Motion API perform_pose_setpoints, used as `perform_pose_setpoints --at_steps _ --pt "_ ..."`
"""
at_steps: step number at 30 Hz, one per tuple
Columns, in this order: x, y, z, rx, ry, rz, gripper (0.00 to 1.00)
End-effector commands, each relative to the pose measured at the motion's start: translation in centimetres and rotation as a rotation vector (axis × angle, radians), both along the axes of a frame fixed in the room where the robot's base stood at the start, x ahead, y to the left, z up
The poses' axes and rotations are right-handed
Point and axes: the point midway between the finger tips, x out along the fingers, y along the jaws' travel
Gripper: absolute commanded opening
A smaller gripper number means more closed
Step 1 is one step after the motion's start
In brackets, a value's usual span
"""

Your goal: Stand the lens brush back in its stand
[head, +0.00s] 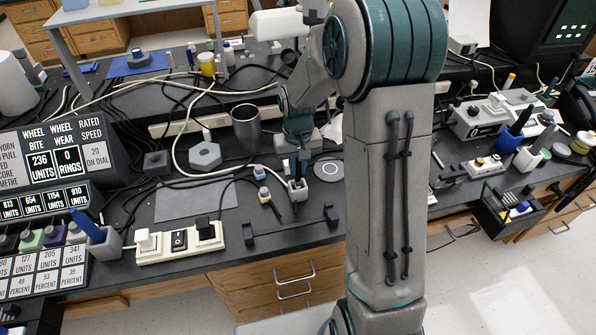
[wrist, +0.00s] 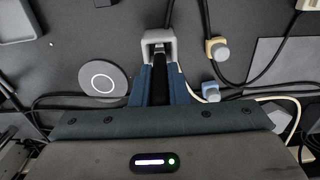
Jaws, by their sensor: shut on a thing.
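My gripper (head: 298,163) points down over the bench, just right of its middle in the head view. In the wrist view my gripper (wrist: 158,88) has its two blue fingers closed around a narrow dark object, the lens brush (wrist: 159,72). The small light-grey stand (head: 297,189) is directly below the fingers, and it also shows at the fingertips in the wrist view (wrist: 158,37). The brush lines up with the stand's opening and seems upright. I cannot tell how deep its lower end is or whether it touches the bottom. The fingers hide much of the brush.
A metal cup (head: 246,122) and a grey hexagonal block (head: 205,155) are farther left. A power strip (head: 180,241) lies front left.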

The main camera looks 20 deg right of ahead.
Motion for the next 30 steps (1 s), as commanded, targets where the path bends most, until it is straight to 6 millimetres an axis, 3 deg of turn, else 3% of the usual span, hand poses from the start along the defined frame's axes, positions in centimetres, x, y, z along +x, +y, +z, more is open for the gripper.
perform_pose_setpoints --at_steps 6,17,18,20,30 --pt "0.0 0.0 -2.6 0.0 0.001 0.001 0.0" --pt "0.0 0.0 -3.1 0.0 0.0 0.001 0.0" --pt "0.0 0.0 -3.1 0.0 0.0 0.001 0.17" --pt "0.0 -0.1 -3.0 0.0 0.0 0.001 0.34" --pt "0.0 -0.1 -2.8 0.0 0.0 0.001 0.36"
